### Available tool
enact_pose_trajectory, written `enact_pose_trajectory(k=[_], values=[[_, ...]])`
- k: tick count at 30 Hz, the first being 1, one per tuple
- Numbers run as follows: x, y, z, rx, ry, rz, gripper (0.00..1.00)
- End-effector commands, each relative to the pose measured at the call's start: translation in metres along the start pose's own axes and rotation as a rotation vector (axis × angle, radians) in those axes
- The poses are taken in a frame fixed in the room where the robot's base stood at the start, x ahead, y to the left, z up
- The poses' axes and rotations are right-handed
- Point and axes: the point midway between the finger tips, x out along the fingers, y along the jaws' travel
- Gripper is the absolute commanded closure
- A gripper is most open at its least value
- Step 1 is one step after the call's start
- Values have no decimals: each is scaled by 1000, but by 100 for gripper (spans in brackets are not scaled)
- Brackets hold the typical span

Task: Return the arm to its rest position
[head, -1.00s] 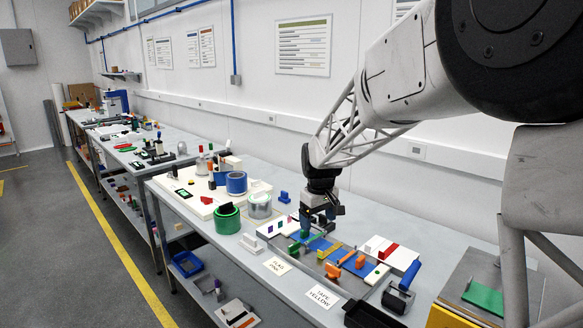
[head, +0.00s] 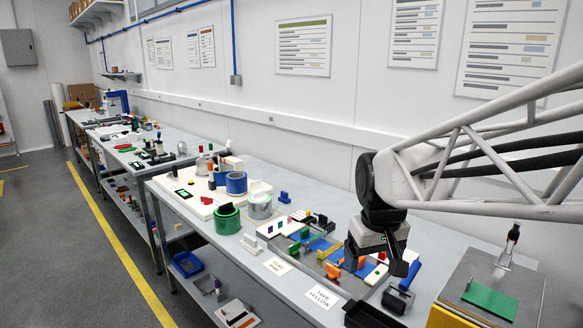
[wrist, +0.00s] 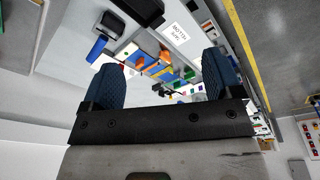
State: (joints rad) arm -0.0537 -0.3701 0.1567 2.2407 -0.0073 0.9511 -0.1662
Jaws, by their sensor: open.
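My gripper (head: 384,264) is above the right end of the near bench in the head view, just right of the tray with coloured blocks. In the wrist view its two blue-padded fingers (wrist: 160,82) stand wide apart with nothing between them. The bench top, labels and coloured parts show beyond the fingers. The arm reaches in from the right side of the head view.
A grey tray (head: 292,254) with a blue strip and coloured clamps lies left of my gripper. A tape roller (head: 402,292) is close below. A green-padded fixture (head: 490,299) stands right. Blue (head: 236,183) and green (head: 227,219) rolls stand farther left.

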Motion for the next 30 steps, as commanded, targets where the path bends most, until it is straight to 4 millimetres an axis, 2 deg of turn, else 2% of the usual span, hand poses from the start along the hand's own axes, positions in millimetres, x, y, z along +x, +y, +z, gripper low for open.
enact_pose_trajectory(k=[1, 12, 18, 24, 30], values=[[-2, 0, 14, 17, 6, 2, 15], [-4, -5, 111, 151, 44, 14, 15], [1, -8, 152, 209, 60, 18, 15], [6, -11, 171, 239, 67, 20, 15], [6, -11, 174, 243, 67, 20, 15]])
